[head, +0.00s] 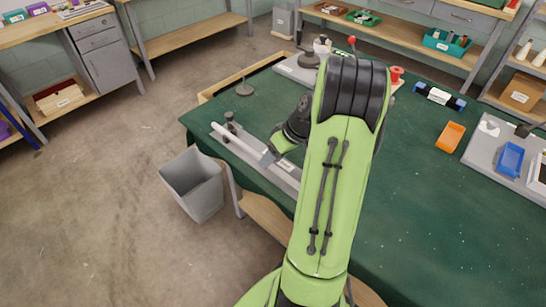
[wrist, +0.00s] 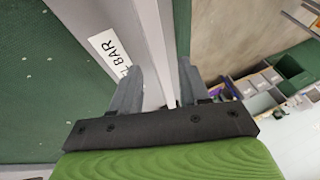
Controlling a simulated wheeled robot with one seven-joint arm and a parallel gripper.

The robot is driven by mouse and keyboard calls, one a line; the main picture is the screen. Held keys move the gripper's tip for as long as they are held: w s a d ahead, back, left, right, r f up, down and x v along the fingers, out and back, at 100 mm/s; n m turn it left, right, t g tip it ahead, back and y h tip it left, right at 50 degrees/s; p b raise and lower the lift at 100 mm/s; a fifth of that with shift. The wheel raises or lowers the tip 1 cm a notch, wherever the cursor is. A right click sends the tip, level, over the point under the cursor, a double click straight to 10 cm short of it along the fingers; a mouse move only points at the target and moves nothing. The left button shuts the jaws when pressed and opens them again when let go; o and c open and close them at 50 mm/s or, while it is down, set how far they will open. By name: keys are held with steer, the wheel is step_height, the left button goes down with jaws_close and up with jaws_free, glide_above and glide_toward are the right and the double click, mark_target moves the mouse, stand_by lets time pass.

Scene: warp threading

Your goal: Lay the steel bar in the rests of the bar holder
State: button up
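The pale steel bar (head: 237,141) lies at a slant along the bar holder (head: 283,176) at the left edge of the green table. Its left end sticks out past a dark post (head: 231,124) of the holder. My gripper (head: 268,158) is at the bar's right part, above the holder. In the wrist view my two grey fingers (wrist: 158,85) stand apart, and a pale strip that looks like the bar runs between them. I cannot tell whether they press on it. My arm hides the holder's right end.
A grey bin (head: 193,184) stands on the floor by the table's left edge. An orange tray (head: 450,137), a blue-ended device (head: 439,97) and a grey board with a blue tray (head: 510,158) lie to the right. The green tabletop (head: 400,220) right of my arm is mostly clear.

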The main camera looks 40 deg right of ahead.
steer(key=p+v, duration=0.6)
steer(key=v, duration=0.9)
steer(key=shift+s+r, duration=0.2)
steer(key=shift+r, duration=0.1)
steer(key=shift+d, duration=0.1)
